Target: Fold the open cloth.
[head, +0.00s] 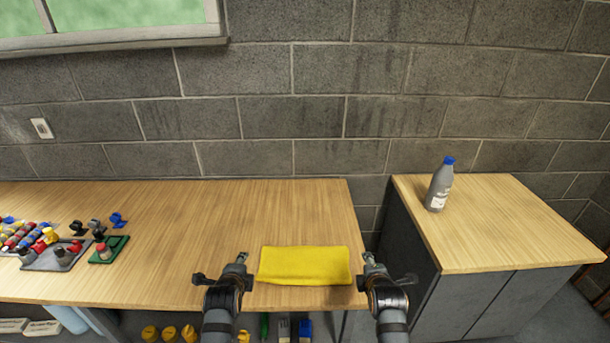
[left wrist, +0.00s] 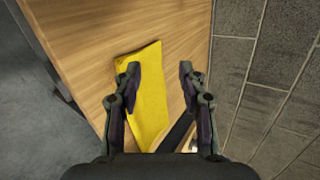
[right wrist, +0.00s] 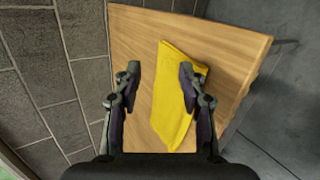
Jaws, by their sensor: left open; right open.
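A yellow cloth (head: 304,266) lies flat as a wide rectangle near the front right of the wooden table. It also shows in the left wrist view (left wrist: 150,100) and in the right wrist view (right wrist: 172,105). My left gripper (head: 241,258) is open and empty at the cloth's left side. My right gripper (head: 370,259) is open and empty at its right side. In both wrist views the fingers are spread apart, with one finger overlapping the cloth in the picture. I cannot tell whether either gripper touches it.
The wooden table (head: 190,225) is clear left of the cloth. Trays of small coloured parts (head: 60,250) sit at the far left. A grey bottle with a blue cap (head: 439,187) stands on a separate cabinet (head: 490,235) at right. A block wall rises behind.

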